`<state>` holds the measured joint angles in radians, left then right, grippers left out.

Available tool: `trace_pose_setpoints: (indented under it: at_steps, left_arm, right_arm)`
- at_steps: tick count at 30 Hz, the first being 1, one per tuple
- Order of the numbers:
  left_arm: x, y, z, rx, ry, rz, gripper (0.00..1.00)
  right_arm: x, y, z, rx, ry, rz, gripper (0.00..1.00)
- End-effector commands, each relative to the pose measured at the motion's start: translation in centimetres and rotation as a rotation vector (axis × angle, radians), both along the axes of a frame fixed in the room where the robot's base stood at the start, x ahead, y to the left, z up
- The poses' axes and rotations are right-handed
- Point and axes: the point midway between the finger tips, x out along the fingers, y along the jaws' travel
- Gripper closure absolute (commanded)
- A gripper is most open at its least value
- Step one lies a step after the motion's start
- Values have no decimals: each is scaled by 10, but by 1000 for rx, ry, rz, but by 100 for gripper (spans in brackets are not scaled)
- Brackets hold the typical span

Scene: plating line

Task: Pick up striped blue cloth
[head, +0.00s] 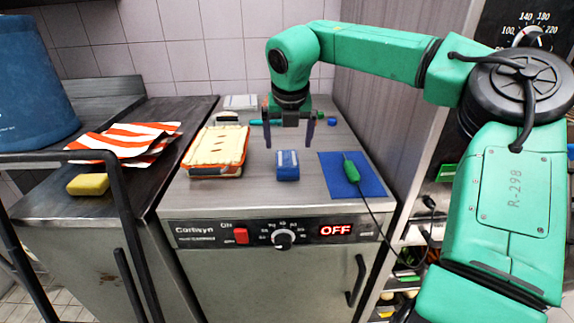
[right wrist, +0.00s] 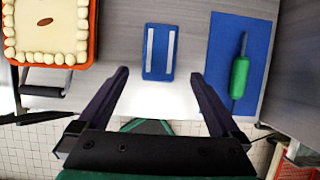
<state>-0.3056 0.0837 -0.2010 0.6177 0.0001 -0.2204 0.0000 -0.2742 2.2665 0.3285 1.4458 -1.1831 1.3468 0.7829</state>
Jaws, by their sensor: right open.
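The striped blue cloth (head: 287,168) is a small folded blue block with white stripes. It lies on the middle of the steel counter top. In the right wrist view the cloth (right wrist: 158,62) shows two pale stripes along its length. My right gripper (head: 288,146) is open and empty, pointing down above and slightly behind the cloth in the head view. In the right wrist view, the gripper's fingers (right wrist: 160,76) are spread wider than the cloth, which appears between and beyond their tips. The left gripper is not in view.
An orange-rimmed tray (head: 214,168) of pale food stands left of the cloth. A blue mat (head: 372,184) with a green corded tool (head: 351,172) lies to the right. An orange-striped cloth (head: 125,140) and yellow sponge (head: 88,184) are farther left. Bare counter surrounds the blue cloth.

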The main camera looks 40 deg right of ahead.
Motion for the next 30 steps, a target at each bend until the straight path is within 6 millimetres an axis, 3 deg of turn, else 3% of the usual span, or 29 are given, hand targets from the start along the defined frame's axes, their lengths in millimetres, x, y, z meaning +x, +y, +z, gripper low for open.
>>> trace_pose_setpoints:
  at_steps: [5,13,21,23,27,29,30]
  left_arm:
    - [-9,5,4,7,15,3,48]
    - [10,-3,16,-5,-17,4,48]
    - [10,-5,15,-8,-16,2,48]
    - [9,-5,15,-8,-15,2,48]
    - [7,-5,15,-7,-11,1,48]
    - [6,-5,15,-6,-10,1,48]
    - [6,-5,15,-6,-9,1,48]
  right_arm:
    - [10,-8,-30,1,2,0,0]
    - [22,-16,-74,2,5,0,0]
    - [26,-19,-83,1,-1,0,0]
    - [26,-19,-83,1,-1,0,19]
    - [26,-19,-83,1,-1,0,73]
    - [26,-19,-83,1,-1,1,89]
    - [26,-19,-83,1,-1,1,89]
